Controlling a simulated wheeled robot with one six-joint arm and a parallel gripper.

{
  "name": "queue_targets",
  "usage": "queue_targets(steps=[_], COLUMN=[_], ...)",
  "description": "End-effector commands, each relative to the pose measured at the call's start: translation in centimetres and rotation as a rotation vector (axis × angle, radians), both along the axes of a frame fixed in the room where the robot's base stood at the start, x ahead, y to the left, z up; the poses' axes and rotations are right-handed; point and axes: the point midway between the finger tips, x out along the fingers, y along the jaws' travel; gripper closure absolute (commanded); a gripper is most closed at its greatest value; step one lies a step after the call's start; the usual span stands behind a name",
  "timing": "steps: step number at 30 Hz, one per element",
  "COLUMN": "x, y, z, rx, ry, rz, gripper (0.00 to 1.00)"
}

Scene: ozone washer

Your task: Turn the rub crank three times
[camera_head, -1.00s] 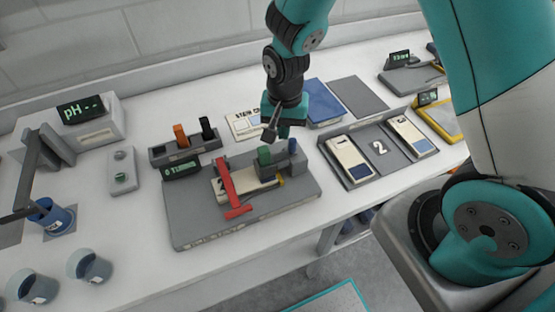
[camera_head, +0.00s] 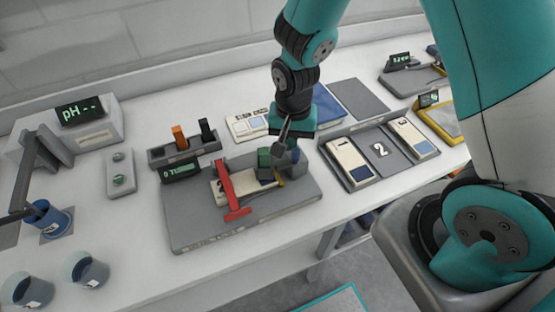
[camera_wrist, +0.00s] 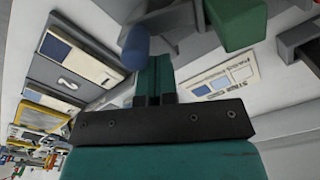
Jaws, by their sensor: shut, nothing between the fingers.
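The grey rubbing device (camera_head: 190,225) sits on the bench. My gripper (camera_head: 278,155) is shut and empty, pointing down just above and behind the green block, left of the blue knob. In the wrist view, the blue knob (camera_wrist: 136,42) shows beside my fingers and the green block (camera_wrist: 238,22) lies to the right. Whether my fingers touch the knob, I cannot tell. A turn display (camera_head: 183,170) seems to read 0.
A holder with orange and black pieces (camera_head: 184,148) stands behind the device.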

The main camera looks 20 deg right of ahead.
Motion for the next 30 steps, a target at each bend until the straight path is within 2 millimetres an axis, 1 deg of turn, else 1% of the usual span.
queue_targets(steps=[5, 12, 23, 30], x=[-0.4, -2.2, -2.5, -4.0], y=[0.1, 0.1, 0.2, 0.9], z=[0.1, 0.1, 0.1, 0.1], rx=[0.000, 0.000, 0.000, 0.000], ry=[-0.001, -0.001, -0.001, -0.001], rz=[0.001, 0.000, 0.001, 0.002], gripper=[1.00, 1.00, 1.00, 1.00])
